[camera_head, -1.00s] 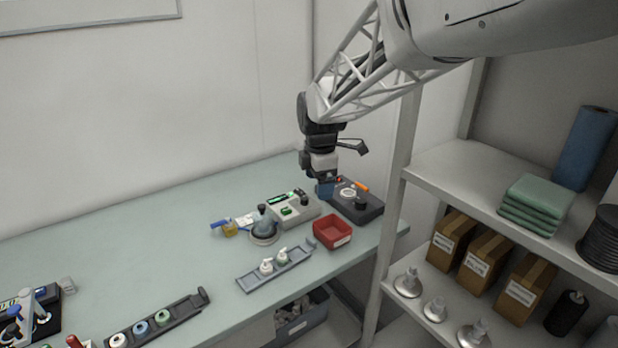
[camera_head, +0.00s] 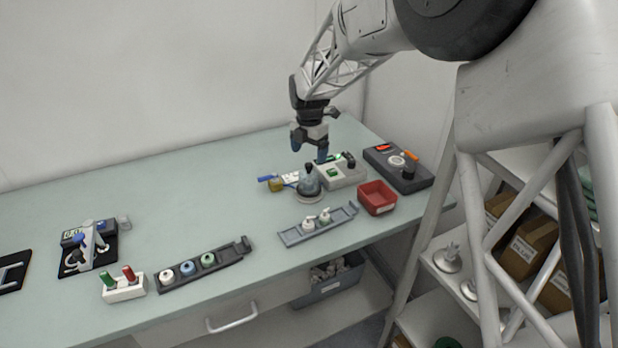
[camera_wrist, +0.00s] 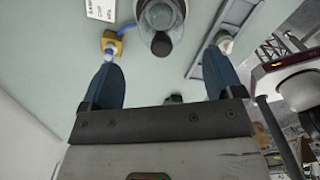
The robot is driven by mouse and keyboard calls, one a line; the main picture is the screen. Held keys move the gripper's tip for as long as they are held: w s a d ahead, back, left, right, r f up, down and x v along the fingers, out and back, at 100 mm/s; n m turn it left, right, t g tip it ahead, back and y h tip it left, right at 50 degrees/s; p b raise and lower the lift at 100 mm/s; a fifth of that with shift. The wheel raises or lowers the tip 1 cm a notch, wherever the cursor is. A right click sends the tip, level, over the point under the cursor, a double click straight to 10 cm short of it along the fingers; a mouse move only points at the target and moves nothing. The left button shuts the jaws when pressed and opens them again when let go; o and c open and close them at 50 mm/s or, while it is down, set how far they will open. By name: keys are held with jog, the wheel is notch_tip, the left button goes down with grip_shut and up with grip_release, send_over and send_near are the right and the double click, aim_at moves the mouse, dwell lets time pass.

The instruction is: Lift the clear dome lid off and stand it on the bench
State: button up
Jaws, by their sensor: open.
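The clear dome lid (camera_head: 309,183) has a dark round knob (camera_head: 308,168) on top and sits on a pale round base on the bench (camera_head: 180,215). In the wrist view the dome (camera_wrist: 155,14) shows at the top edge, partly cut off, with its knob (camera_wrist: 161,44) nearest the camera. My gripper (camera_head: 309,150) is open and empty, above the dome lid and apart from it. In the wrist view its two blue fingers (camera_wrist: 161,56) stand wide apart, with the knob between their tips in the picture and farther off.
A yellow-and-blue item (camera_head: 277,184) lies close left of the dome. A grey device (camera_head: 343,174), red bin (camera_head: 377,198) and dark device (camera_head: 412,176) stand to its right. A grey rack (camera_head: 292,237) with white bottles is in front. The bench to the left is largely clear.

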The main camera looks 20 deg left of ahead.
aim_at(309, 164)
jog(key=shift+f, duration=0.1)
jog(key=shift+f, duration=1.2)
jog(key=shift+f, duration=0.15)
jog(key=shift+s+f, duration=0.2)
jog(key=shift+f, duration=2.25)
jog(key=shift+c, duration=0.4)
jog(key=c, duration=0.9)
jog(key=shift+o, duration=0.2)
jog(key=shift+r, duration=0.1)
